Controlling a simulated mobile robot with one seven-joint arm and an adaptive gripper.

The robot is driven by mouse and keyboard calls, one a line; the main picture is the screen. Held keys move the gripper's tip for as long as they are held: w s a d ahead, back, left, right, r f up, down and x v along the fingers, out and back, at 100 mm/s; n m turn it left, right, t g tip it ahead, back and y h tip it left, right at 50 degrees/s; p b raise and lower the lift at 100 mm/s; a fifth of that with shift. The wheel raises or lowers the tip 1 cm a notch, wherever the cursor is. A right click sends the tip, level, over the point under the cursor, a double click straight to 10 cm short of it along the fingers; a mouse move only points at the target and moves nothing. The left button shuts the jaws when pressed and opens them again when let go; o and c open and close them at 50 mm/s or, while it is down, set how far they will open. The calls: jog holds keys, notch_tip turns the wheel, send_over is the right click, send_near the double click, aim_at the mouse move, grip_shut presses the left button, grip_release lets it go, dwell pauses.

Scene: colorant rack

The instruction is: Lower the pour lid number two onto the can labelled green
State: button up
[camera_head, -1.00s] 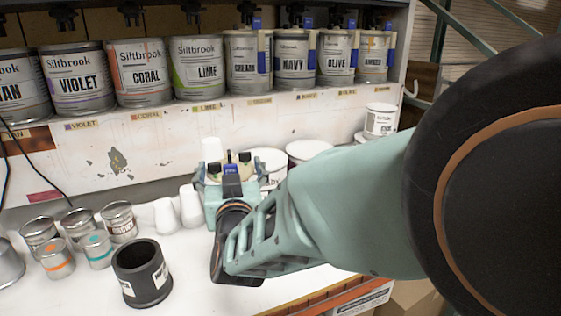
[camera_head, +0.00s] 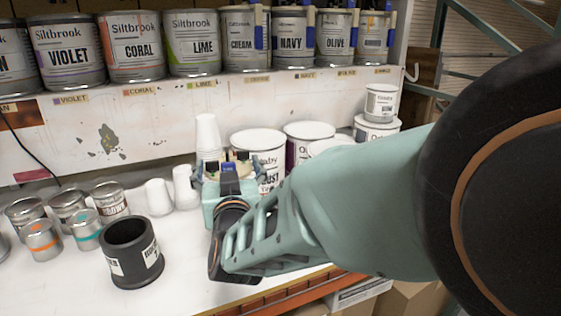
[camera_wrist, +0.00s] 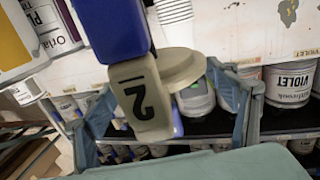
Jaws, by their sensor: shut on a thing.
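Pour lid number two (camera_wrist: 143,98), a beige piece marked 2 with a round disc and a blue part, is close up in the wrist view. My gripper (camera_head: 228,168) is shut on it; its fingers (camera_wrist: 168,112) stand on both sides of the lid in the wrist view. In the head view the gripper is over the back of the white bench, in front of white cups and large white-lidded cans, and mostly hides the lid. No label reading green is legible, so I cannot tell which can is the green one.
The shelf behind holds violet (camera_head: 69,62), coral (camera_head: 132,50), lime (camera_head: 193,45), cream (camera_head: 245,42), navy (camera_head: 292,42) and olive (camera_head: 334,42) cans. A black open pot (camera_head: 131,252) and several small cans stand on the bench (camera_head: 185,268). My arm blocks the right side.

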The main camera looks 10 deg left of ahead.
jog(key=shift+f+b, duration=3.65)
jog(key=shift+f, duration=0.3)
jog(key=shift+f+b, duration=0.55)
jog(key=shift+b, duration=0.3)
jog(key=shift+c, duration=0.2)
jog(key=o, duration=1.3)
